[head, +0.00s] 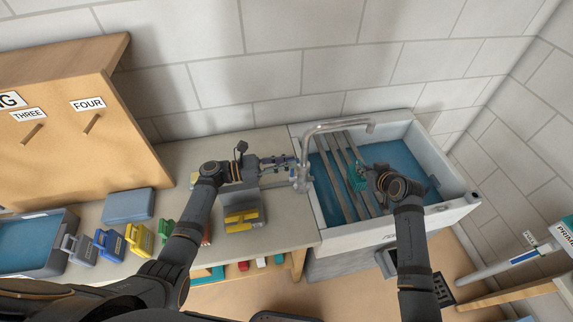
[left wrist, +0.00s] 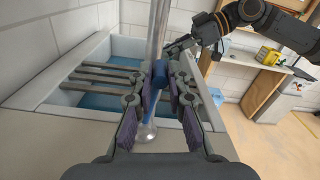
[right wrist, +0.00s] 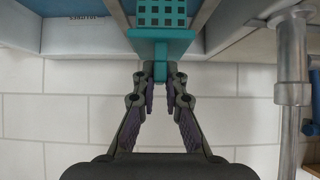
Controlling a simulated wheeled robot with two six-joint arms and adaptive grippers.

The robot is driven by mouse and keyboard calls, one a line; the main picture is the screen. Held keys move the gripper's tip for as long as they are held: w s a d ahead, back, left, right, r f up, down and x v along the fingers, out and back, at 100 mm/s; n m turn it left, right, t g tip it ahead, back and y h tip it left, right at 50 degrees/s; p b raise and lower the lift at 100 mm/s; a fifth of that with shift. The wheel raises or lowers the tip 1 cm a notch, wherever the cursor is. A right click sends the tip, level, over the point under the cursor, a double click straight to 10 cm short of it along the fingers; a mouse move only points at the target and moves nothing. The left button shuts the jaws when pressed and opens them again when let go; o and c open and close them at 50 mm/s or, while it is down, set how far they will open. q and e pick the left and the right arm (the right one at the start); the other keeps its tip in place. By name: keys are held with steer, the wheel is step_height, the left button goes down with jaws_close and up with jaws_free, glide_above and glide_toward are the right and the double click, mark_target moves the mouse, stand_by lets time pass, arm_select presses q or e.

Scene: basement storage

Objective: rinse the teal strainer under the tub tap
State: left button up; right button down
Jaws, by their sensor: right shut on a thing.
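The teal strainer (head: 357,178) is over the tub (head: 335,240), above the slats that cross it; its square-holed basket shows in the right wrist view (right wrist: 160,14). My right gripper (head: 370,177) is shut on the strainer's handle (right wrist: 160,72). The chrome tap (head: 305,165) stands at the tub's left rim, its spout reaching over the tub to the right. My left gripper (head: 288,162) is beside the tap's column; its fingertips (left wrist: 167,78) are close together in front of the column (left wrist: 156,30). I cannot tell whether they touch it. No water stream is visible.
A yellow-and-grey container (head: 243,217) stands on the counter (head: 275,222) left of the tub. A tiled wall is close behind the tub.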

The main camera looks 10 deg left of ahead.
arm_select(q)
steer(key=o, duration=0.4)
steer(key=shift+s, duration=0.1)
steer(key=shift+o, duration=0.2)
steer(key=v, duration=1.2)
steer(key=shift+r, duration=0.1)
arm_select(e)
steer(key=shift+s, duration=0.1)
